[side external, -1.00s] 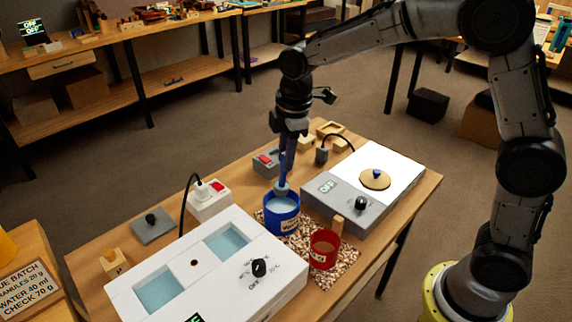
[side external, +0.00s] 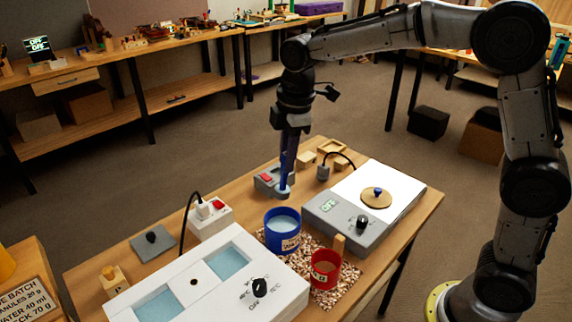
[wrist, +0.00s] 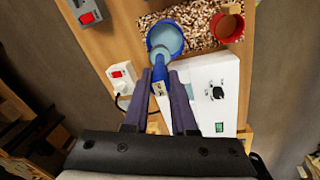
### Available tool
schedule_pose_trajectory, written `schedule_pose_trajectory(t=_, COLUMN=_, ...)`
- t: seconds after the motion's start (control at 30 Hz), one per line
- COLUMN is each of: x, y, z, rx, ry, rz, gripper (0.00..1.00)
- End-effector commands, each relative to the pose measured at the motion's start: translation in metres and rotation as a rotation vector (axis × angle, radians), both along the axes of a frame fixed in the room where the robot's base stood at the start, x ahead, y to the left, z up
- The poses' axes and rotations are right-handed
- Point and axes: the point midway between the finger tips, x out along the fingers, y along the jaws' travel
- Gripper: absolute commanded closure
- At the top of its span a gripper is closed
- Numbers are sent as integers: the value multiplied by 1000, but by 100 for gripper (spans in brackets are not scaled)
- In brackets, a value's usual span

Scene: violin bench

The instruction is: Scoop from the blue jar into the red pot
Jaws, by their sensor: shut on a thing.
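My gripper (side external: 289,152) points down and is shut on a scoop (side external: 284,190) with a blue handle and a pale grey-blue lower end. The scoop hangs upright just above the blue jar (side external: 282,241), apart from its rim in the side view. The jar holds pale blue material and has a label. In the wrist view, my fingers (wrist: 160,88) grip the scoop's handle (wrist: 160,72), and its end overlaps the jar (wrist: 150,40). I cannot tell what the scoop's bowl holds. The red pot (side external: 325,279) stands right of the jar, with brownish contents; it also shows in the wrist view (wrist: 240,30).
Jar and pot stand on a speckled mat (side external: 350,277). A white two-well bath (side external: 200,285) is in front left. A white switch box (side external: 211,220) and grey switch box (side external: 268,180) stand behind.

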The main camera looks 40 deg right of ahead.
Motion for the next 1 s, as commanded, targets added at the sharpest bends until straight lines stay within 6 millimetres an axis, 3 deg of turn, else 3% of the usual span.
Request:
schedule_pose_trajectory(t=0.27, x=-5, y=0, z=-6, rx=0, ry=36, rz=-16, gripper=100)
schedule_pose_trajectory(t=0.7, x=-116, y=3, z=-33, rx=1, ry=99, rz=-27, gripper=100)
schedule_pose_trajectory(t=0.9, x=-145, y=6, z=-32, rx=0, ry=125, rz=-6, gripper=100)
schedule_pose_trajectory(t=1.0, x=-146, y=7, z=-30, rx=-1, ry=141, rz=-1, gripper=100)
